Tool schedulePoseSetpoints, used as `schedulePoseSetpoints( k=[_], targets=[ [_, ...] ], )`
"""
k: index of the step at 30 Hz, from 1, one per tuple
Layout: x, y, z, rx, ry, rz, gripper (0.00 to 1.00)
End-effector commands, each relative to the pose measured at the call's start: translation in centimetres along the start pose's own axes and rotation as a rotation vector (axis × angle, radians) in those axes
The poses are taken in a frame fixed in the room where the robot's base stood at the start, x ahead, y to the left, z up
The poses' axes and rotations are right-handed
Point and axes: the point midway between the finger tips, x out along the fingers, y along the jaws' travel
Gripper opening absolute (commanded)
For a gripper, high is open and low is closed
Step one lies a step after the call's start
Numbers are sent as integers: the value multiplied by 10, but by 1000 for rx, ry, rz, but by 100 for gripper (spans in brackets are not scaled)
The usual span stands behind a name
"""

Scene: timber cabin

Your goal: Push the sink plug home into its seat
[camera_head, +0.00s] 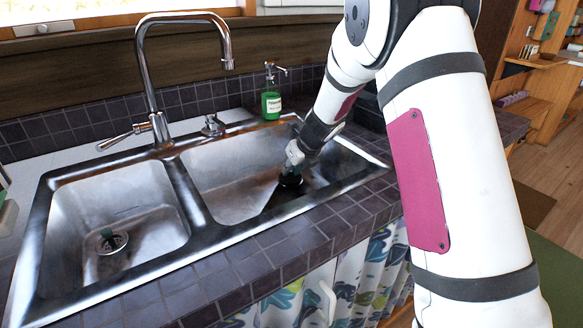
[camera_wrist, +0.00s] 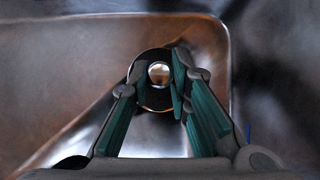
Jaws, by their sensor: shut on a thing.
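The steel sink (camera_head: 185,165) has two basins. My gripper (camera_head: 292,160) reaches down into the right basin and is shut on the dark sink plug (camera_head: 290,181), low near the basin floor. In the wrist view, the fingertips of my gripper (camera_wrist: 160,80) close from left and right on the plug's middle, where a round shiny knob (camera_wrist: 159,72) shows. A dark round rim surrounds it. The seat under the plug is hidden, so I cannot tell whether the plug sits in it or just above.
The left basin has an open drain (camera_head: 112,242). A tall curved faucet (camera_head: 148,80) with a side lever stands behind the divider. A green soap bottle (camera_head: 271,100) stands behind the right basin. The tiled counter edge (camera_head: 250,268) runs along the front.

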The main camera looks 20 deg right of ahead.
Motion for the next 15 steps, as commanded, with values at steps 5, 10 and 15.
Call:
schedulePoseSetpoints(
  k=[5, 10, 15],
  targets=[
    [3, 0, -2, 1, 0, 0, 0],
    [6, 0, -4, 0, 0, 0, 0],
    [6, 0, -5, 0, 0, 0, 38]
  ],
)
